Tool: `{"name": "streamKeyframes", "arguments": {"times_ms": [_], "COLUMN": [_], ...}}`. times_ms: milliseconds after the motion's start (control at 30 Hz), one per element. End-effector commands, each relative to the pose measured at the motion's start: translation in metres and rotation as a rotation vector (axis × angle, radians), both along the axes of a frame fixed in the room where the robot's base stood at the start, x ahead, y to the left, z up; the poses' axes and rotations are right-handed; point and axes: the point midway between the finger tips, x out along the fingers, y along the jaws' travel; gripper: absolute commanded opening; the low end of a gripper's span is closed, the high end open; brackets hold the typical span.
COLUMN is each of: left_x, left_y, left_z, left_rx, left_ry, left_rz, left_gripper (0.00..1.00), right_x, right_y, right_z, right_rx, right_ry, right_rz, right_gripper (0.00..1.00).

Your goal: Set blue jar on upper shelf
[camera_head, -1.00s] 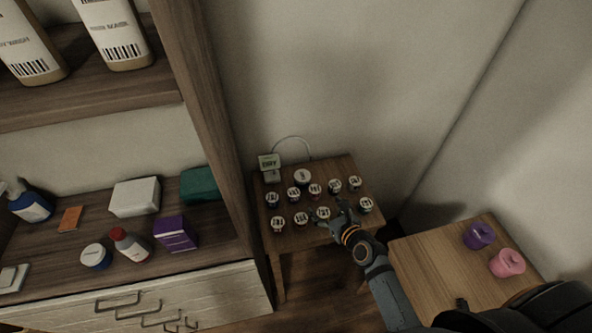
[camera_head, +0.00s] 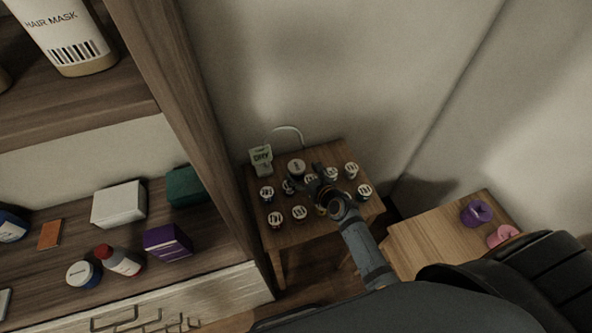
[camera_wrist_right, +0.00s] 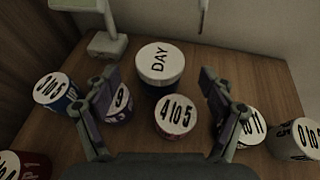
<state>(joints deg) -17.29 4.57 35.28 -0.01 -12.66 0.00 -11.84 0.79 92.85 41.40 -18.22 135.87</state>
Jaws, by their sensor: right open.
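Several small white-lidded jars stand on the small side table (camera_head: 300,233). In the right wrist view a dark blue jar labelled DAY (camera_wrist_right: 158,83) stands at the back, and a blue jar labelled 3 to 5 (camera_wrist_right: 68,103) stands at the left. Another blue jar with a white lid (camera_head: 84,274) is on the lower shelf (camera_head: 196,249). Which one the task means I cannot tell. My right gripper (camera_head: 312,178) is open above the side table's jars. In its wrist view (camera_wrist_right: 160,76) the fingers straddle the 4 to 5 jar (camera_wrist_right: 175,117). The upper shelf (camera_head: 80,113) is at upper left.
The wooden upright (camera_head: 195,120) separates the shelves from the table. Boxes and bottles crowd the lower shelf. A second table (camera_head: 440,238) holds a purple item (camera_head: 476,213) and a pink item (camera_head: 503,236).

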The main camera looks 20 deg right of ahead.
Motion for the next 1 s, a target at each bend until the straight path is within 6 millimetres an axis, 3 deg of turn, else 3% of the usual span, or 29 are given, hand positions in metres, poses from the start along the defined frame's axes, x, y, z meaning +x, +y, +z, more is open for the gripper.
{"name": "streamKeyframes", "arguments": {"times_ms": [100,233,533,1000], "left_x": [0.017,0.015,0.004,0.003], "left_y": [0.000,0.000,0.000,0.000], "left_z": [-0.004,-0.008,-0.009,-0.009], "left_rx": [-0.001,-0.001,0.000,0.000], "left_ry": [-0.028,-0.024,-0.007,-0.006], "left_rz": [-0.001,-0.001,-0.001,0.000], "left_gripper": [0.40,0.40,0.40,0.40], "right_x": [0.020,0.037,0.042,0.042], "right_y": [0.004,0.008,0.010,0.010], "right_z": [-0.008,-0.017,-0.018,-0.018], "right_rx": [0.002,0.002,0.001,0.000], "right_ry": [-0.003,-0.002,0.000,0.000], "right_rz": [-0.001,-0.001,0.000,0.000], "right_gripper": [0.83,0.83,0.81,0.18]}}
